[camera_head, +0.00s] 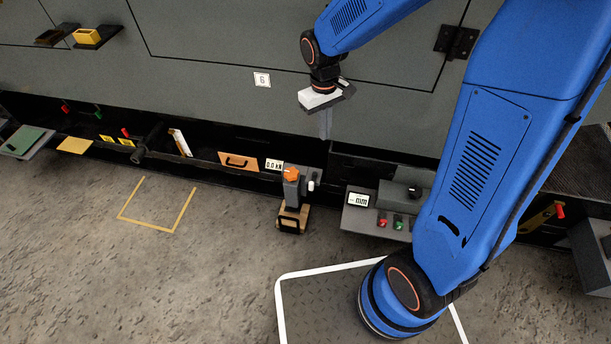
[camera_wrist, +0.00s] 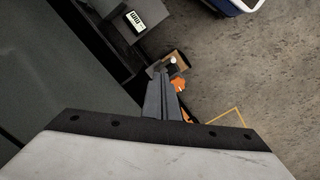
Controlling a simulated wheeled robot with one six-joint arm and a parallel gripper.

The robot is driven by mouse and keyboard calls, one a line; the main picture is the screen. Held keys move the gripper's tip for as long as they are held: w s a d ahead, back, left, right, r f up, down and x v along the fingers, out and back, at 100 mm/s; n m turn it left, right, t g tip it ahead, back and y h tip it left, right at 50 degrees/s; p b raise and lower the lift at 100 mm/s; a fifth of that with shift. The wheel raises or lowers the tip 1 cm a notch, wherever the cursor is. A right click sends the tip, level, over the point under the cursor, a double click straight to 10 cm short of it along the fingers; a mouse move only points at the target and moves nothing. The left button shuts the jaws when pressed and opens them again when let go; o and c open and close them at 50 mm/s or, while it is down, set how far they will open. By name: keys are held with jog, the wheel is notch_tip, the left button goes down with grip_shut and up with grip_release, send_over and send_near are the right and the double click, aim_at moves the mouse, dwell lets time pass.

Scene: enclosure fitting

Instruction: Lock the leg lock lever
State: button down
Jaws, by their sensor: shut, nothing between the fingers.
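A grey levelling leg with an orange knob (camera_head: 291,174) stands at the front of the enclosure on a wooden block (camera_head: 292,219). A small lever with a white tip (camera_head: 311,185) sits at its right side and looks like the leg lock lever. My gripper (camera_head: 326,136) is above and right of the leg, pointing down, shut and empty. In the wrist view my fingers (camera_wrist: 163,82) partly cover the leg; the orange knob (camera_wrist: 179,84) and white tip (camera_wrist: 173,60) show beside and beyond them. The lever's exact angle is too small to tell.
A grey control box (camera_head: 375,218) with a display and red and green buttons is right of the leg. A panel with a handle (camera_head: 238,160) is to its left. The enclosure wall (camera_head: 220,60) rises behind.

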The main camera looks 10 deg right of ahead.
jog(key=w+a+f+n+g, duration=0.1)
jog(key=a+f, duration=0.2)
jog(key=f, duration=0.3)
jog(key=w+a+f, duration=0.2)
jog(key=a+f, duration=0.1)
jog(key=f, duration=0.4)
jog(key=shift+a+n+g+h, duration=0.35)
jog(key=shift+n+g+h, duration=0.05)
jog(key=shift+f, duration=0.1)
send_over(313, 180)
jog(key=s+a, duration=0.1)
jog(key=a, duration=0.2)
jog(key=w+a+x, duration=0.1)
jog(key=w+x, duration=0.1)
jog(key=x, duration=0.7)
jog(key=shift+f, duration=0.5)
